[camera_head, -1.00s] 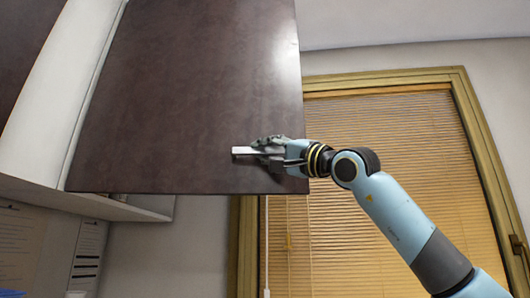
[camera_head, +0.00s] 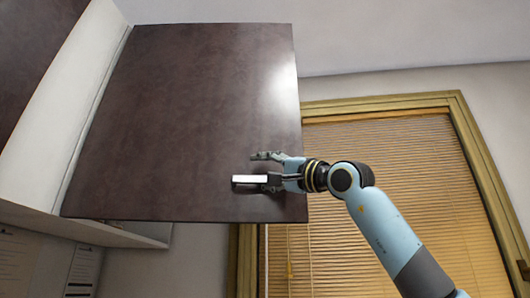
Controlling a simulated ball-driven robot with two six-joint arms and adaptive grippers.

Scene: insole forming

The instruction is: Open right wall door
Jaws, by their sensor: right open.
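The dark brown wall door (camera_head: 190,110) fills the upper left middle in the head view. It stands swung out from the white cabinet side (camera_head: 68,100), hinged at its left edge. A pale bar handle (camera_head: 249,179) sits near its lower right corner. My right gripper (camera_head: 263,170) is at the handle, coming from the right, with its fingers spread. The upper finger is above the handle and clear of it. The lower finger is right by the handle's right part; I cannot tell if they touch. My left gripper is not in view.
A window with a yellowish wooden frame (camera_head: 383,106) and closed blinds (camera_head: 400,160) is behind my right arm. Another dark door (camera_head: 30,50) is at the upper left. A pale cabinet underside (camera_head: 80,228) runs below the doors.

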